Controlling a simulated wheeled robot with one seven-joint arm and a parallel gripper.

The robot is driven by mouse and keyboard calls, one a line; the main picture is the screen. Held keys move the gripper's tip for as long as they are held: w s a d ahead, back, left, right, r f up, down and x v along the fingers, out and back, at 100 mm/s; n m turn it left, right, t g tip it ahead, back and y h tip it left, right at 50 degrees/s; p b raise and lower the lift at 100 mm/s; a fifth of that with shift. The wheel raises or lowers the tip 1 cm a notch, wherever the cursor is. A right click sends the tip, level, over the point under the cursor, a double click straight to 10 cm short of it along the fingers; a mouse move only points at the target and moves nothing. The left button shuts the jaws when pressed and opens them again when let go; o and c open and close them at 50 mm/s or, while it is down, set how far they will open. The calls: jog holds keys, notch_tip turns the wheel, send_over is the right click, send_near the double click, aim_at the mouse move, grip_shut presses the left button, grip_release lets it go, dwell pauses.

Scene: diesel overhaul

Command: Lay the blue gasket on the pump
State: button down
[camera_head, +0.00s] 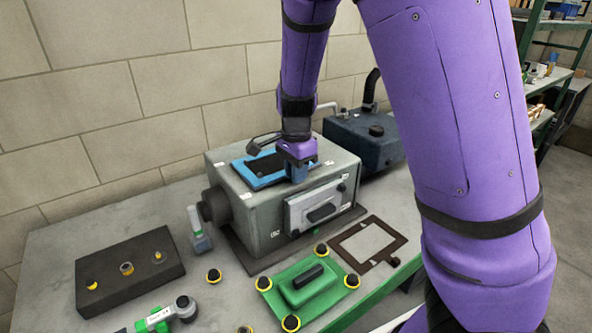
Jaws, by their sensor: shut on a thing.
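The blue gasket (249,180), a flat rectangular frame around a dark middle, is at the top face of the grey-green block (258,215), which looks like the pump. I cannot tell whether it rests flat on the block or is held just above it. My gripper (298,175) points down at the gasket's right end and is shut on it. The fingertips and the grasped edge are partly hidden by the gripper body.
A dark blue tank (362,140) stands behind to the right. A green cover (305,287) with yellow-ringed knobs and a brown frame gasket (340,249) lie in front.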

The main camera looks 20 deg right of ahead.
dwell(0.3)
jog(key=c, duration=1)
grip_release()
notch_tip(320, 180, up, 11)
jog(key=shift+f, duration=0.1)
